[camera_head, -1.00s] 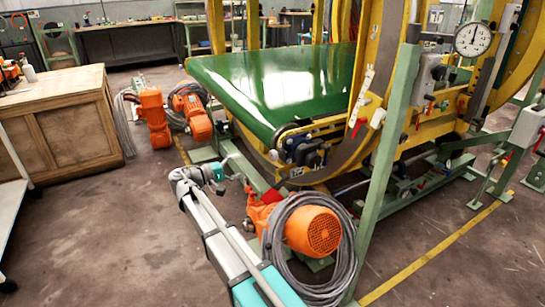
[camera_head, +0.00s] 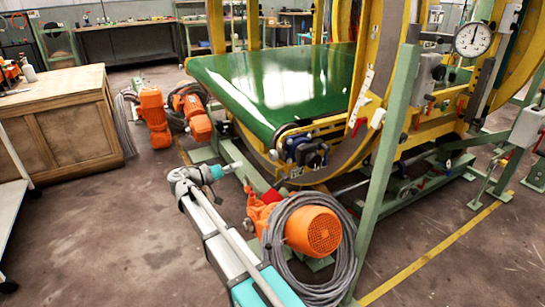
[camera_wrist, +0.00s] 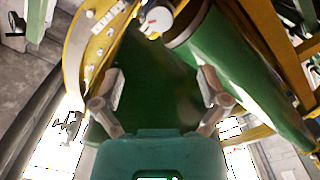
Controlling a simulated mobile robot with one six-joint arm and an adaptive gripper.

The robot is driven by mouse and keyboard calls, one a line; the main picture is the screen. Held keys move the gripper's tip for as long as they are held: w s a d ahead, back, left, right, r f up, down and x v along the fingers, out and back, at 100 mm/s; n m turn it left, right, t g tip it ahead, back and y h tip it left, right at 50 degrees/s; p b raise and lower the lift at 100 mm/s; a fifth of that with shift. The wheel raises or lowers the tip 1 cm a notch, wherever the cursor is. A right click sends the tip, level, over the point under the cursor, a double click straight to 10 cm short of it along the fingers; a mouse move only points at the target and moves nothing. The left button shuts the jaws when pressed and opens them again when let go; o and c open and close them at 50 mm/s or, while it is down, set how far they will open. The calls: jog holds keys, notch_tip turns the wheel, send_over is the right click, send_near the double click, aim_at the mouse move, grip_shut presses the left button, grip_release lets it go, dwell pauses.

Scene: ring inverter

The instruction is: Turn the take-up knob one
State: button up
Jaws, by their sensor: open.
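The take-up knob is too small for me to pick out with certainty. A dark knob-like part (camera_head: 319,160) shows on the take-up end of the green conveyor belt (camera_head: 270,85), beside a blue and black block (camera_head: 300,149). My gripper (camera_head: 236,166) is to the left of these parts, apart from them, above the floor. In the wrist view my gripper (camera_wrist: 163,92) is open and empty, its two fingers wide apart. The green belt's underside (camera_wrist: 155,75) shows behind the fingers. A pale round part (camera_wrist: 158,18) shows at the top there.
An orange motor (camera_head: 313,231) with coiled grey cable stands right of my arm. A green post (camera_head: 392,150) and yellow ring frame (camera_head: 370,90) stand to the right. More orange motors (camera_head: 153,118) stand behind. The floor left of my arm is clear.

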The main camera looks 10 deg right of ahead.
aim_at(271, 156)
jog(key=shift+d, duration=0.1)
jog(key=shift+x, duration=6.8)
jog(key=shift+c, duration=0.3)
jog(key=c, duration=1.1)
